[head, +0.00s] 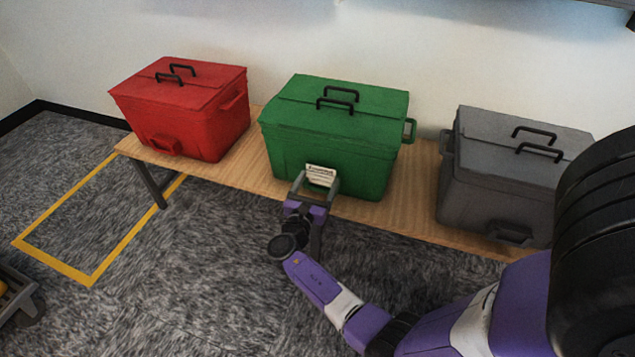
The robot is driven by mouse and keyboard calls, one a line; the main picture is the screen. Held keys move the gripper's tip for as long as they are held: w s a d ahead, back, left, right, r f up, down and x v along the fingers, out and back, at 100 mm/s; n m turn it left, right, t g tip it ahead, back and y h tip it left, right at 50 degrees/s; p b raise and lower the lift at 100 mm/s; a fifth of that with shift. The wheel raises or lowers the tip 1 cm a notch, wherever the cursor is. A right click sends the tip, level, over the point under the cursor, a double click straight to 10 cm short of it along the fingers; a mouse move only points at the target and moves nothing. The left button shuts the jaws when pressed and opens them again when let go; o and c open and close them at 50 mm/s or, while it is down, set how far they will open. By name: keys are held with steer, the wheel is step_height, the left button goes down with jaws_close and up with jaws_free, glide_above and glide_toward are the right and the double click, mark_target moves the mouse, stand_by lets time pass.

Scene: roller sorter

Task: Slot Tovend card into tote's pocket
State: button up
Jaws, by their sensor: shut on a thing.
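My gripper (316,186) is shut on a small white card (321,175) with dark print along its top, too small to read. It holds the card at the front face of the green tote (290,148). The card overlaps the lower front of this tote in the head view; I cannot tell whether it touches the tote or sits in a pocket. Any pocket on the green tote is hidden behind the card and gripper. The red tote (217,122) stands to the left and the grey tote (470,195) to the right, all with closed lids.
The totes stand on a wooden bench (245,170) against a pale wall. Yellow tape (60,259) marks the carpet at left. Part of a grey cart (15,300) shows at the lower left edge.

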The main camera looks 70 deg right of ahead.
steer(key=o, duration=1.4)
steer(key=shift+a, duration=0.1)
steer(key=a, duration=0.2)
steer(key=a+p, duration=0.1)
steer(key=a, duration=0.2)
steer(key=s+a+p, duration=0.1)
steer(key=a, duration=0.1)
steer(key=shift+a, duration=0.25)
steer(key=shift+w, duration=0.15)
